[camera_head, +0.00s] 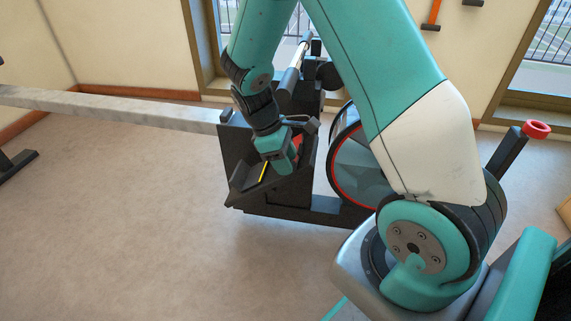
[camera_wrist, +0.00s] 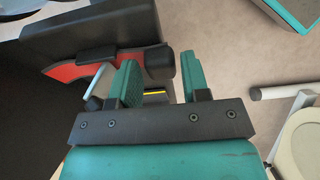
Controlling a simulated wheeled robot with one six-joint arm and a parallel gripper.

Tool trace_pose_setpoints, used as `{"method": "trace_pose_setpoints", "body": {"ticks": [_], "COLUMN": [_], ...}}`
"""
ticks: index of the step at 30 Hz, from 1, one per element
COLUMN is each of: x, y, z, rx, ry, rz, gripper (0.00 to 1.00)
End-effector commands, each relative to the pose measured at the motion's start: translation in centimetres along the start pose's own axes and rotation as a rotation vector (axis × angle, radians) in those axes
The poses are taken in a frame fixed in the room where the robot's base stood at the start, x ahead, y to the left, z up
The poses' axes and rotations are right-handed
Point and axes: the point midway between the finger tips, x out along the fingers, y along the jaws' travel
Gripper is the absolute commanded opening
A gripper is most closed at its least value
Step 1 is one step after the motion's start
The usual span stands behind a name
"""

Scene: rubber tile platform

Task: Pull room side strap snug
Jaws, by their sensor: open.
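My gripper (camera_head: 284,164) reaches down over the near black footplate (camera_head: 240,184) of a rowing machine. In the wrist view its two teal fingers (camera_wrist: 161,68) are apart. A red curved band (camera_wrist: 72,72) with a black pad across it runs toward the fingers from the left. A dark blunt end piece (camera_wrist: 158,63) shows in the gap between the fingers; I cannot tell whether it touches them. A yellow stripe (camera_wrist: 154,92) on a dark surface shows below it, and also on the footplate in the head view (camera_head: 264,171). I cannot tell which part is the strap's free end.
A flywheel (camera_head: 350,165) with a red rim stands right of the footplates, close to my arm. A long pale rail (camera_head: 110,106) runs left from the machine.

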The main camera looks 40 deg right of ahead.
Motion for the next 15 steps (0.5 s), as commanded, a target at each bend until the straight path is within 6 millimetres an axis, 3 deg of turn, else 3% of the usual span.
{"method": "trace_pose_setpoints", "body": {"ticks": [9, 15], "x": [0.22, 0.21], "y": [0.0, 0.01], "z": [0.0, -0.01], "rx": [0.001, 0.001], "ry": [0.0, 0.0], "rz": [0.0, 0.0], "gripper": [0.43, 0.0]}}
